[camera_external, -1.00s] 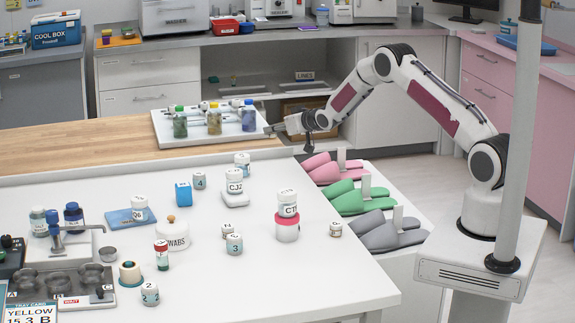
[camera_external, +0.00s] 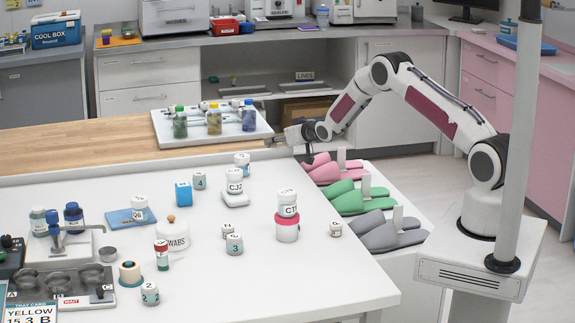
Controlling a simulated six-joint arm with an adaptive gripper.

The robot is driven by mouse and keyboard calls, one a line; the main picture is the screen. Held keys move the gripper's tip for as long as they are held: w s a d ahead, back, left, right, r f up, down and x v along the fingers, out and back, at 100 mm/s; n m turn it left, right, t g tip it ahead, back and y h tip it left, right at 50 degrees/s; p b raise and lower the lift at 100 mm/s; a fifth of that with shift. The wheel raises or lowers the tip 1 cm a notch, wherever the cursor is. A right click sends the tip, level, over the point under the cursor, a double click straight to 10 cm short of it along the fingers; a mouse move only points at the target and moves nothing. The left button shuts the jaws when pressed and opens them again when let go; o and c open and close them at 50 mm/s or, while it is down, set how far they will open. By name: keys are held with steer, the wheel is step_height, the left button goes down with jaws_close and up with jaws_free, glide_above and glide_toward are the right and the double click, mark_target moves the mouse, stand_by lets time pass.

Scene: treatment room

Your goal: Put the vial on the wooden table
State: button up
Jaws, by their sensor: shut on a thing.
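The wooden table (camera_external: 75,143) is the brown wood surface at the back left, behind the white counter. My gripper (camera_external: 273,139) is low at its right end, close to the right corner of the white tray (camera_external: 190,139). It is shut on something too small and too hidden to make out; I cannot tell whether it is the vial. On the tray stand a green bottle (camera_external: 180,123), a yellow bottle (camera_external: 214,121) and a blue bottle (camera_external: 249,116). A red-capped vial-like tube (camera_external: 162,255) stands upright on the white counter, well away from my gripper.
The white counter (camera_external: 330,285) holds several labelled jars, a blue box (camera_external: 183,193), a swabs jar (camera_external: 173,235) and a metal tray of cups (camera_external: 70,281). Slippers (camera_external: 352,200) sit on a shelf right of the counter. The wood left of the tray is clear.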

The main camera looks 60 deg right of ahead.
steer(key=shift+f, duration=0.15)
steer(key=o, duration=0.9)
steer(key=shift+s+a+r, duration=0.1)
steer(key=shift+s+r, duration=0.2)
steer(key=shift+s, duration=0.05)
steer(key=shift+v, duration=5.65)
